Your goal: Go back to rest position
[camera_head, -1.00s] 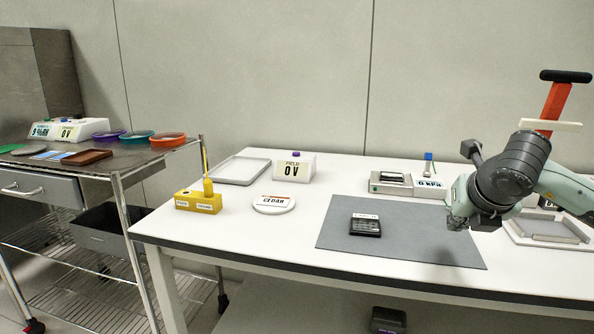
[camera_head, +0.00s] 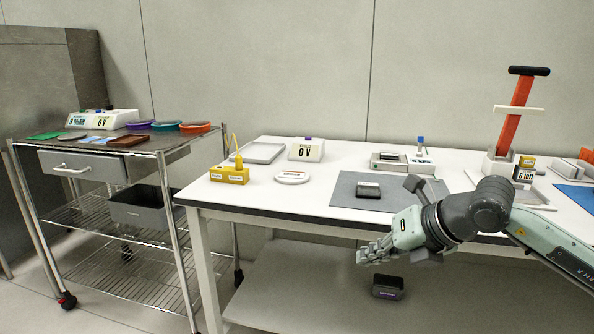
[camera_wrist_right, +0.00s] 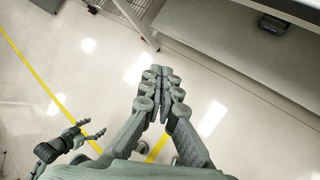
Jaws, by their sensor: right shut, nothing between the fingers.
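My right gripper (camera_head: 366,252) is out in front of the bench's front edge, to the right of the middle of the head view. In the right wrist view its fingers (camera_wrist_right: 160,72) are together with nothing between them, over bare floor. My left gripper (camera_wrist_right: 94,130) shows small at the left of the right wrist view, with its fingers apart and nothing seen between them. It is not in the head view.
The white bench (camera_head: 262,200) carries a grey mat (camera_head: 345,192) with a small dark block (camera_head: 368,190), a yellow holder (camera_head: 230,176) and several instruments. A dark box (camera_head: 388,288) sits on the shelf below. A wire cart (camera_head: 113,212) stands at left. The floor between is clear.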

